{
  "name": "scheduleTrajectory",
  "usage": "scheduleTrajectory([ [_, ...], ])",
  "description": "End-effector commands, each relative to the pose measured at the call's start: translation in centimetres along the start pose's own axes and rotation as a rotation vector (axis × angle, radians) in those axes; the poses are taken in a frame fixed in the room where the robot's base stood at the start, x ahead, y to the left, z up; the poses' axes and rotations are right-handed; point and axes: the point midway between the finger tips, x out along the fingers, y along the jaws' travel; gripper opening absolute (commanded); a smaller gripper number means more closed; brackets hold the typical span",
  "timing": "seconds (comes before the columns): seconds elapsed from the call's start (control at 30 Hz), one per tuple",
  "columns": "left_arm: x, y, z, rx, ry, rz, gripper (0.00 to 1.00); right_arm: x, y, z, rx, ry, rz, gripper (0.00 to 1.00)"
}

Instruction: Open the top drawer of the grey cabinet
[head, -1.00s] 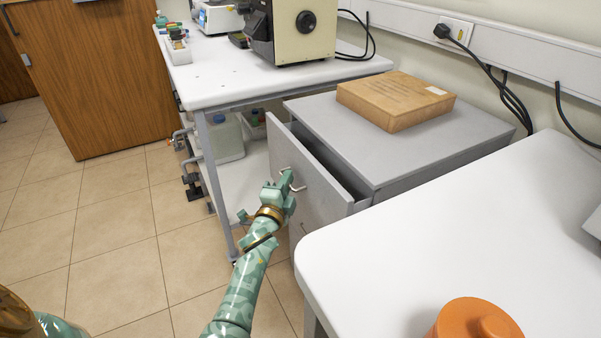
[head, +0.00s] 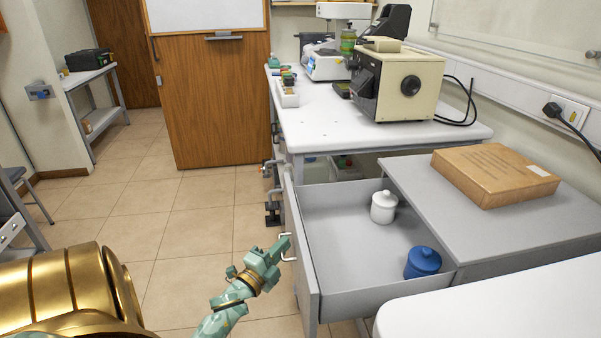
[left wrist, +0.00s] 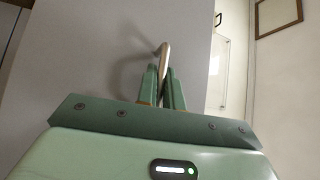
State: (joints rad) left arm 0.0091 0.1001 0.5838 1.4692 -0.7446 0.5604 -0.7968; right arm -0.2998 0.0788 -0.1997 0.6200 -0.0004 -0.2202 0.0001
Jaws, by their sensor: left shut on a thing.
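The grey cabinet (head: 410,178) stands between the two white tables. Its top drawer (head: 340,302) is pulled far out, and its inside shows. My left gripper (head: 283,246) is at the metal handle (head: 287,258) on the drawer front. In the left wrist view, the two green fingers (left wrist: 164,88) are shut on the handle bar (left wrist: 164,58). My right gripper is not in view.
A cardboard box (head: 492,175) lies on the cabinet top. A white table (head: 490,305) edge is close at the front right. A bench (head: 330,120) with instruments stands behind the cabinet. The tiled floor (head: 190,225) left of the drawer is clear.

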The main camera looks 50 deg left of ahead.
Motion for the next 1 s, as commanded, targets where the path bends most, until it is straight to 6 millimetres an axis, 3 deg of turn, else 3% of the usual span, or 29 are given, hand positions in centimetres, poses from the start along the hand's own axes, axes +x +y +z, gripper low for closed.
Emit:
scheduleTrajectory([
  [0.2, -1.22, -0.11, 1.13, -0.001, -0.002, 0.004, 0.0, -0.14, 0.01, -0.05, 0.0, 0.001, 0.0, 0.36],
  [0.63, -1.43, -0.1, 1.33, 0.0, -0.002, 0.005, 0.0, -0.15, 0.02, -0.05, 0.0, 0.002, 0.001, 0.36],
  [0.7, -1.42, -0.11, 1.32, -0.001, -0.002, 0.005, 0.25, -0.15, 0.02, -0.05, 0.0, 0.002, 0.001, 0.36],
  [0.73, -1.41, -0.12, 1.32, -0.001, -0.002, 0.004, 0.3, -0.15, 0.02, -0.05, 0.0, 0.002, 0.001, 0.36],
  [1.0, -1.39, -0.24, 1.3, -0.001, -0.001, 0.002, 0.3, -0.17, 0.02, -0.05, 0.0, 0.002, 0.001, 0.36],
])
